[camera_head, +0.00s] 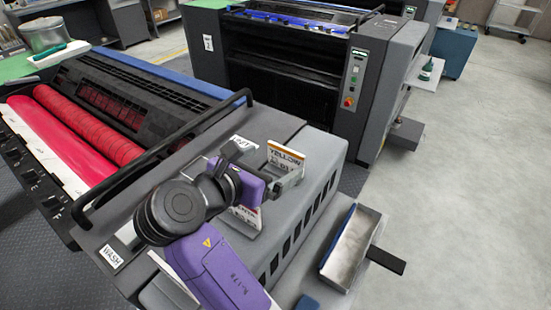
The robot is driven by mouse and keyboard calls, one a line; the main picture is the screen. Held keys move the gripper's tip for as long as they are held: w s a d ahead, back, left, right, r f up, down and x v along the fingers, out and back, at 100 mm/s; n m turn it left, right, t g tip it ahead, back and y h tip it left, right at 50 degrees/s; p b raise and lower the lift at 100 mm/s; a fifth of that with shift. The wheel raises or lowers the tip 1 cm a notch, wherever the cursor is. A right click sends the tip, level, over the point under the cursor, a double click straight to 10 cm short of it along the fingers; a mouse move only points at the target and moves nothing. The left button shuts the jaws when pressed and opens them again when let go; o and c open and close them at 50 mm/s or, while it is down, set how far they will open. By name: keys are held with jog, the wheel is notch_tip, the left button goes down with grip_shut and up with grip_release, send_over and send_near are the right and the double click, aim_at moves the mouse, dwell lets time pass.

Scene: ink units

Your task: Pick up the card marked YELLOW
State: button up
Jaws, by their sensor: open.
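The card marked YELLOW (285,155) stands upright on the grey top of the near press unit (318,150). It has a white face with an orange top edge, and its lower part is hidden behind my gripper. My gripper (288,181) is at the card's lower part, with its fingers open. I cannot tell whether the fingers are around the card or just in front of it. A second card (246,214) with reddish marking is partly hidden by my purple wrist, and its word is not readable.
A black handrail (160,150) rises left of my arm, beside red ink rollers (85,125). A WASH label (111,257) is at the front. An open tray (352,245) hangs at the right side. A second press (290,75) stands behind. The floor at right is clear.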

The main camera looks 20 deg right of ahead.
aim_at(285, 151)
jog(key=shift+w, duration=0.2)
jog(key=shift+p+x, duration=0.55)
jog(key=shift+x, duration=3.25)
jog(key=shift+w+r, duration=0.15)
jog(key=c, duration=1)
jog(key=shift+c, duration=0.5)
jog(key=shift+r, duration=0.15)
